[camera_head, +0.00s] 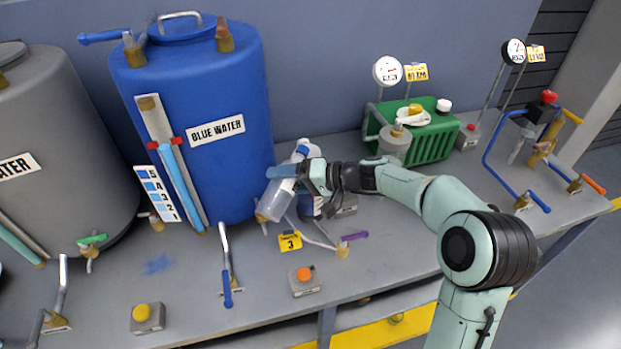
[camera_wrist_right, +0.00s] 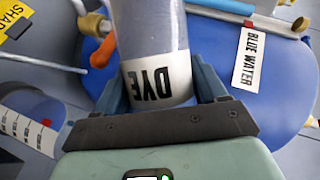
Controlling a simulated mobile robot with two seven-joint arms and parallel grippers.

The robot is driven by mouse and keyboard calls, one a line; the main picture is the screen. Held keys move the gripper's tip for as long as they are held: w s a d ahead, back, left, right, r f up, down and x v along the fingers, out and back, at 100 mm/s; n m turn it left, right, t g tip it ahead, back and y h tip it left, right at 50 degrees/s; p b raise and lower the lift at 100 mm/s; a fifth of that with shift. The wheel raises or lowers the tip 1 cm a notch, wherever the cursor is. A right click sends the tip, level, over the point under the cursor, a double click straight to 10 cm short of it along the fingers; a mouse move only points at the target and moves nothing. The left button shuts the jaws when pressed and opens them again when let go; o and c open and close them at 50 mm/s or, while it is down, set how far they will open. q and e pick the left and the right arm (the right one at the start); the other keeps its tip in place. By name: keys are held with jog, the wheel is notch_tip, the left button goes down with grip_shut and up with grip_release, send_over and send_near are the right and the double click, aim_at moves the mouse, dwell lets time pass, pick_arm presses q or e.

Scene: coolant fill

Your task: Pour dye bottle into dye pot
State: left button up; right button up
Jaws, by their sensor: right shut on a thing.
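The dye bottle (camera_head: 273,203) is a translucent bottle with a white band lettered DYE, which shows upside down in the right wrist view (camera_wrist_right: 160,82). My right gripper (camera_head: 290,172) is shut around the bottle, its fingers on both sides of the label in the wrist view (camera_wrist_right: 160,95). The bottle is tilted in front of the blue tank's right side, its clear end low and to the left. I cannot clearly make out the dye pot; a blue and white vessel (camera_head: 309,206) stands partly hidden behind the gripper and bottle. My left gripper is not in view.
The BLUE WATER tank (camera_head: 225,85) stands left of the bottle, with a grey tank (camera_head: 45,130) further left. A yellow tag marked 3 (camera_head: 290,241), a purple-handled valve (camera_head: 348,242) and an orange-button box (camera_head: 304,279) are in front. A green unit (camera_head: 430,145) stands right.

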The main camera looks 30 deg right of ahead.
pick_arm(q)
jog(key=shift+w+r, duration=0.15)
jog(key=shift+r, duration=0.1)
pick_arm(e)
jog(key=shift+a, duration=0.1)
pick_arm(q)
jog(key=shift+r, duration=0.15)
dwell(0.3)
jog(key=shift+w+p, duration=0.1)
jog(key=shift+p, duration=0.25)
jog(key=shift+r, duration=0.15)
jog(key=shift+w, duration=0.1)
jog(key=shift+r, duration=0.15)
pick_arm(e)
jog(key=shift+m, duration=0.3)
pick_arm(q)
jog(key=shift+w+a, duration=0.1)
pick_arm(e)
jog(key=shift+a, duration=0.1)
pick_arm(q)
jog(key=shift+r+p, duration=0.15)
jog(key=shift+p, duration=0.15)
